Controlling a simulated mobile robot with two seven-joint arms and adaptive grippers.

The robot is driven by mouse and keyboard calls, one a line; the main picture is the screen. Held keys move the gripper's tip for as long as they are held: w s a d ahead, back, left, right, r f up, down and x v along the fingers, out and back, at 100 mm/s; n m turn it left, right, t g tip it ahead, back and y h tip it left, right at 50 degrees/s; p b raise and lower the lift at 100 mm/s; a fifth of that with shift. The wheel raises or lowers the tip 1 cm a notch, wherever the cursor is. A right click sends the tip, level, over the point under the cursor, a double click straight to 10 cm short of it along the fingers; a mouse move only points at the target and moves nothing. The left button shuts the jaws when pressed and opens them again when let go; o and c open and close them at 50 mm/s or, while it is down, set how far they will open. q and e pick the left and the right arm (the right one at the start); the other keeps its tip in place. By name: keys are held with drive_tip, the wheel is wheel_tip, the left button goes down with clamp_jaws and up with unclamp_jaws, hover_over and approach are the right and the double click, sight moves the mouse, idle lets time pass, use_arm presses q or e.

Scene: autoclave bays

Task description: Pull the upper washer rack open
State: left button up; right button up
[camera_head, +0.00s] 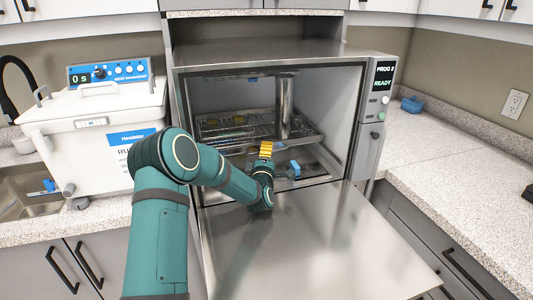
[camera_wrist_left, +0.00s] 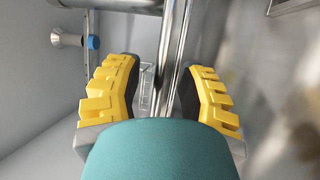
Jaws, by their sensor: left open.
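The upper washer rack (camera_head: 232,132), a wire rack, sits inside the open washer chamber. A shiny upright metal cylinder (camera_head: 286,105) stands at its right part. My left gripper (camera_head: 266,149), with yellow fingers, is at the front of the rack, just inside the chamber opening. In the left wrist view my left gripper (camera_wrist_left: 161,95) is open, and a thin metal bar (camera_wrist_left: 174,45) runs between its fingers. I see no clear contact with the bar. The fingertips hide part of the rack's front edge. My right gripper is not in view.
The washer door (camera_head: 310,245) is folded down flat in front, below my left arm. A blue part (camera_head: 294,169) sits low in the chamber, right of the gripper. The control panel (camera_head: 384,80) reads READY. A white bath unit (camera_head: 95,130) stands on the left counter.

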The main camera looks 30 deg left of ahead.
use_arm(q)
drive_tip(key=shift+w+a+r, duration=0.1)
drive_tip(key=shift+w+a, duration=0.1)
drive_tip(key=shift+w, duration=0.2)
clamp_jaws()
drive_tip(key=shift+s, duration=0.1)
